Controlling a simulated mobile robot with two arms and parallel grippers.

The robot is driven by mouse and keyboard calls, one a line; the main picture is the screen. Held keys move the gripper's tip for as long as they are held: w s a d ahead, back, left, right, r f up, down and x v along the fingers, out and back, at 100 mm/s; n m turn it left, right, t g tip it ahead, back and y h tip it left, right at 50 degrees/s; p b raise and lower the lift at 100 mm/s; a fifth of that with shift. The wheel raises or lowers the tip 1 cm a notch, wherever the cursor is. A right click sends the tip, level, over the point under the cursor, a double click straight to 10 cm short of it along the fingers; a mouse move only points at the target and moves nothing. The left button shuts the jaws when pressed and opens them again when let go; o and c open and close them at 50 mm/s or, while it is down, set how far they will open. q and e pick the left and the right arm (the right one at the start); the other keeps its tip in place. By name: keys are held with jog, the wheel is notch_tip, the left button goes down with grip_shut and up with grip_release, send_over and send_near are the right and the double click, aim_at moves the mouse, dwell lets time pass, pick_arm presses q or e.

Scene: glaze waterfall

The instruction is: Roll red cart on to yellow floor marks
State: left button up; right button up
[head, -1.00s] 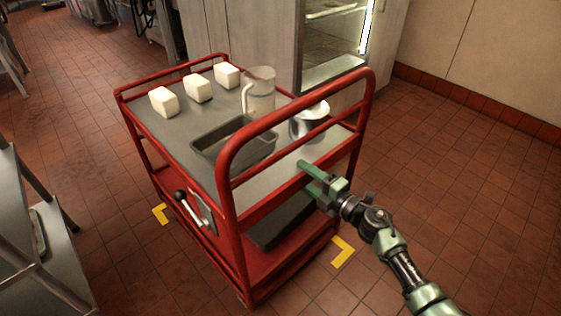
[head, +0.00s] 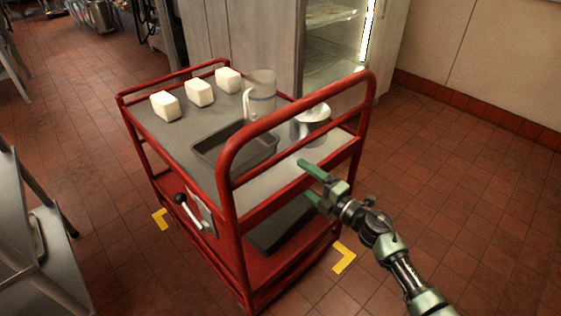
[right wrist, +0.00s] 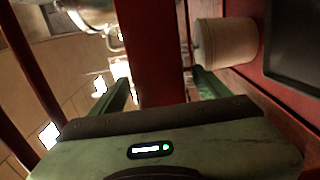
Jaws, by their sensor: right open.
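The red cart (head: 240,240) stands upright in the middle of the head view, its tall end rail towards me. One yellow floor mark (head: 161,218) lies on the floor beside its left side, another yellow floor mark (head: 343,258) just right of its near end. Any marks beneath or behind the cart are hidden. My right gripper (head: 306,180) is open at the cart's near end. In the right wrist view a red bar (right wrist: 150,45) of the cart lies between its spread fingers (right wrist: 160,92); I cannot tell whether they touch it. My left gripper is out of view.
The cart's top carries several white blocks (head: 199,92), a clear pitcher (head: 262,95), a dark pan (head: 265,145) and a metal vessel (head: 313,116). A lever handle (head: 188,208) sticks out left. A metal rack (head: 35,245) stands left; cabinets stand behind. Floor (head: 470,190) is clear right.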

jog(key=shift+d, duration=0.1)
